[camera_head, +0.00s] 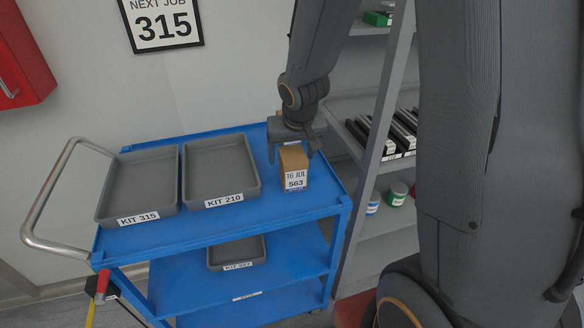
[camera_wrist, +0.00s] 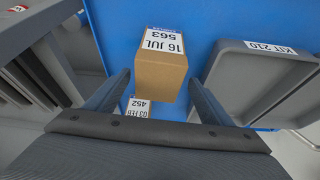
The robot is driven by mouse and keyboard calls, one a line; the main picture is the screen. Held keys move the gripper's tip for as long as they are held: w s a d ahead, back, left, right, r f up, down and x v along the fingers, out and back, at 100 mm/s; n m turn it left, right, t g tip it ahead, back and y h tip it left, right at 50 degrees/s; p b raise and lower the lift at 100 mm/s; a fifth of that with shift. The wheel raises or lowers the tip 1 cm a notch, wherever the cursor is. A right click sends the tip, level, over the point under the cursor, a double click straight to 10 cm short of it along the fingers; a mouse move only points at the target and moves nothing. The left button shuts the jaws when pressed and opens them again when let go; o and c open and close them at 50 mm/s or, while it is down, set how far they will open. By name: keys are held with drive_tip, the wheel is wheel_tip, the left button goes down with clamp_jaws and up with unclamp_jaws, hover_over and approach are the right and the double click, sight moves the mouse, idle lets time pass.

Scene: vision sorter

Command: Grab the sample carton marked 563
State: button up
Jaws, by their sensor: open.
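The sample carton marked 563 (camera_head: 294,167) is a small brown box with a white label reading 16 JUL 563. It stands on the right side of the blue cart's top. My gripper (camera_head: 292,152) is open just above and behind it, its fingers apart. In the wrist view the carton (camera_wrist: 160,76) lies ahead of and between the open fingers (camera_wrist: 155,88), with clear space on both sides. A second label reading 03 FEB 452 (camera_wrist: 138,108) shows closer to the gripper's palm, on another carton mostly hidden behind the first.
Grey trays KIT 315 (camera_head: 104,198) and KIT 210 (camera_head: 256,178) sit left of the carton on the blue cart (camera_head: 205,237). Another tray (camera_head: 261,250) is on the lower shelf. A grey shelf rack (camera_head: 386,70) stands close to the right.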

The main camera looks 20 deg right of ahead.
drive_tip(key=b+x, duration=0.2)
drive_tip(key=x, duration=0.2)
drive_tip(key=shift+w+d+f, duration=0.1)
drive_tip(key=shift+d+f, duration=0.05)
drive_tip(key=shift+f, duration=0.15)
drive_tip(key=c, duration=1.5)
drive_tip(key=shift+r, duration=0.15)
